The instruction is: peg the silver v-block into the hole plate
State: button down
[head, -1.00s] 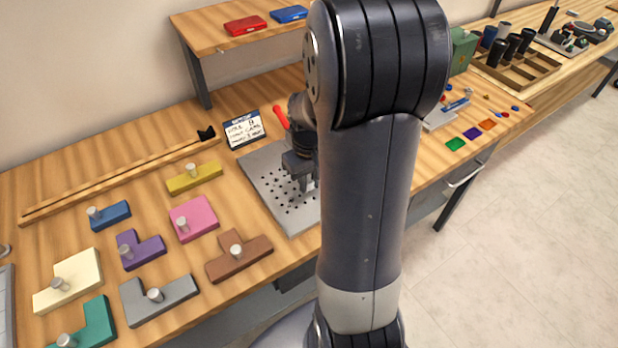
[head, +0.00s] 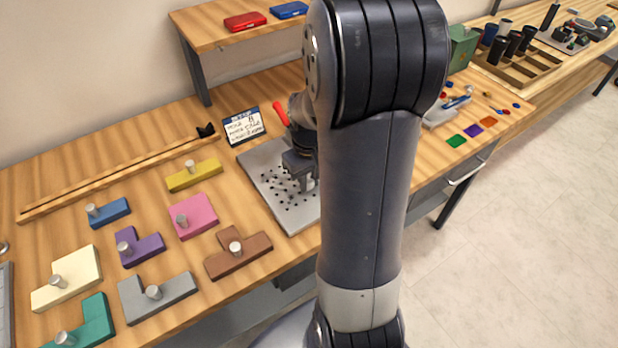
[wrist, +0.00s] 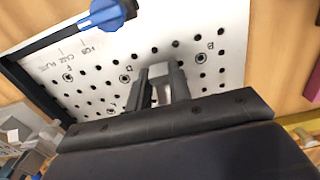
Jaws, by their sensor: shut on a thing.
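The hole plate (head: 285,217) is a light grey plate with rows of dark holes, lying on the bench and partly hidden behind my arm. It fills much of the wrist view (wrist: 215,30), where some holes are ringed and lettered. My gripper (wrist: 160,85) is over the plate, shut on a small silver block, the v-block (wrist: 159,70), which shows between the fingers. In the head view my gripper (head: 300,185) is low at the plate, mostly hidden by my arm. Whether the block touches the plate or any peg is in a hole, I cannot tell.
Several knobbed coloured blocks, such as the pink one (head: 194,216) and the brown one (head: 240,255), lie left of the plate. A small sign (head: 244,127) stands behind it. A blue-ended tool (wrist: 108,14) lies across the plate's edge in the wrist view.

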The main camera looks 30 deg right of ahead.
jog(key=shift+f, duration=0.15)
jog(key=c, duration=1.2)
grip_release()
notch_tip(320, 180, up, 11)
jog(key=shift+f, duration=0.1)
notch_tip(320, 180, down, 11)
jog(key=shift+r, duration=0.5)
jog(key=shift+f, duration=0.1)
